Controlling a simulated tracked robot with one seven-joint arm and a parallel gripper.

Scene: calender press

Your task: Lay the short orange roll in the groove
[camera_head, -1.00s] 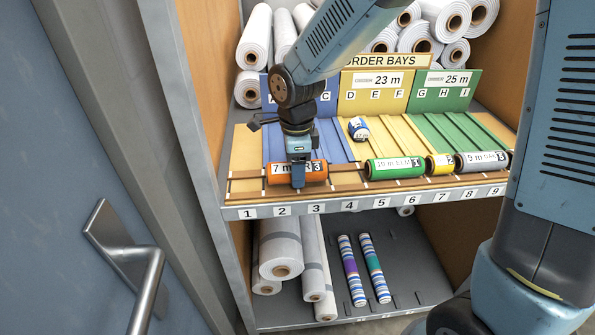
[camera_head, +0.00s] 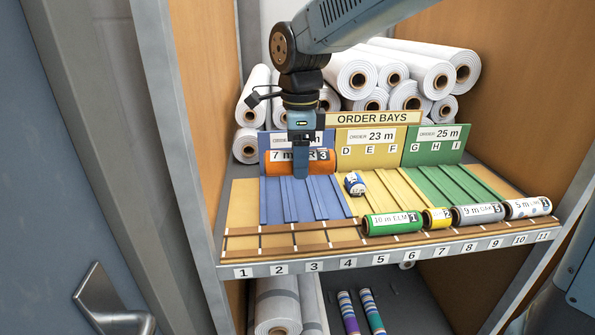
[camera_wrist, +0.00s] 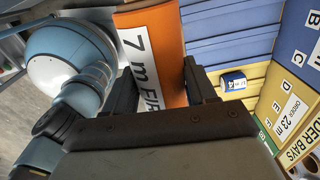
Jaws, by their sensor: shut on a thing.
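The short orange roll (camera_head: 278,165), labelled "7 m FIR 3", lies crosswise in my gripper (camera_head: 301,172). My gripper is shut on it around its middle. It is over the back of the blue bay (camera_head: 325,205), close in front of the blue order board, which it partly covers. The bay has raised ribs with grooves between them running front to back. I cannot tell whether the roll touches them.
A small blue and white roll (camera_head: 355,184) sits on the yellow bay (camera_head: 395,195). Green, yellow, grey and white rolls lie on the front brown strip at the right. The strip's left part (camera_head: 290,240) is empty. Large white rolls (camera_head: 385,75) are stacked behind the boards.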

